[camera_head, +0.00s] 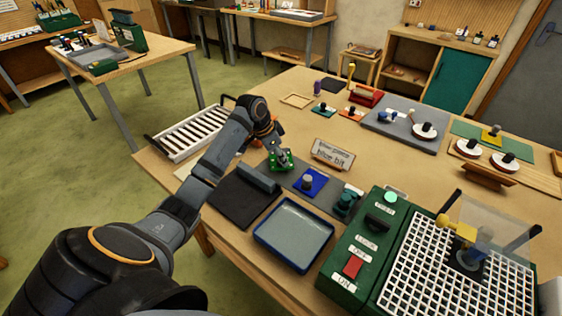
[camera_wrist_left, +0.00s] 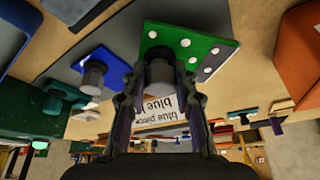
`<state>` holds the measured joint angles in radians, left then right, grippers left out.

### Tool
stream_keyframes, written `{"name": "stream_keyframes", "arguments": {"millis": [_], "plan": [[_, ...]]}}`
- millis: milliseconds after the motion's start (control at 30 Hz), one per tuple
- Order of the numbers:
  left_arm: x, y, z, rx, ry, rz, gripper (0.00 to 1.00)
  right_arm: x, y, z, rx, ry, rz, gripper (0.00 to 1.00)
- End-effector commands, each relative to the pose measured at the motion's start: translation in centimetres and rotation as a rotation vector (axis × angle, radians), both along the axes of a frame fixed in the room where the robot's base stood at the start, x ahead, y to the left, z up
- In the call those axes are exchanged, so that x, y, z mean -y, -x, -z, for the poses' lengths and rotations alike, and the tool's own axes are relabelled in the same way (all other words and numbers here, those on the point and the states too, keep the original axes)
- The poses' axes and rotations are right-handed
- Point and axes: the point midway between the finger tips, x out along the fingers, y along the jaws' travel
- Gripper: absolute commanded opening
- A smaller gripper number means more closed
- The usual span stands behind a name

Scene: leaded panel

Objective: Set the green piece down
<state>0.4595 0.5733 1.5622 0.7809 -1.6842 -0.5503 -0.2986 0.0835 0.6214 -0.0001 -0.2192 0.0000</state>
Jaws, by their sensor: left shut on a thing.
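The green piece (camera_head: 281,163) is a flat green plate with white dots and a grey knob. My left gripper (camera_head: 274,148) is shut on that knob, and the plate hangs at its fingertips over the far left end of a grey strip mat (camera_head: 303,190). In the left wrist view the green piece (camera_wrist_left: 208,50) shows beyond the two fingers (camera_wrist_left: 160,85), its knob between them. I cannot tell whether the plate touches the mat. A blue piece (camera_head: 313,187) with a grey knob sits on the mat close by; it also shows in the wrist view (camera_wrist_left: 100,62). My right gripper is out of view.
A sign reading "blue piece, blue bit" (camera_head: 333,155) stands behind the mat. A dark teal piece (camera_head: 345,204) lies to the right. A blue-rimmed tray (camera_head: 293,235), black mat (camera_head: 238,203), white rack (camera_head: 190,131) and green grinder (camera_head: 350,258) stand around.

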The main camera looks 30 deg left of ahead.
Motion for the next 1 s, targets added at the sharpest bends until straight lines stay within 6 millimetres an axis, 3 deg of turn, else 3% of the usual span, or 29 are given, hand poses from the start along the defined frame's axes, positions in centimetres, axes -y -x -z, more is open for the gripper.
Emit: {"name": "stream_keyframes", "arguments": {"millis": [167, 533, 567, 700, 1000], "plan": [[0.1, 0.1, 2.2, -0.002, 0.001, 0.001, 0.0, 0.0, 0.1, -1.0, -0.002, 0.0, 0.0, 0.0], [0.1, 0.2, 2.8, -0.003, 0.001, 0.0, 0.0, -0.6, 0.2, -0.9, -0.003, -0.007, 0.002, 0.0], [0.1, 0.2, 2.8, -0.003, 0.001, 0.0, 0.32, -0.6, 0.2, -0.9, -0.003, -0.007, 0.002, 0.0], [0.1, 0.2, 2.8, -0.003, 0.001, 0.0, 0.51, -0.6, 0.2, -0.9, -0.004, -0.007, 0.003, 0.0], [0.1, 0.2, 2.6, -0.002, 0.001, 0.001, 0.51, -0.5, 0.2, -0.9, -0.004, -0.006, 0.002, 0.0]]}}
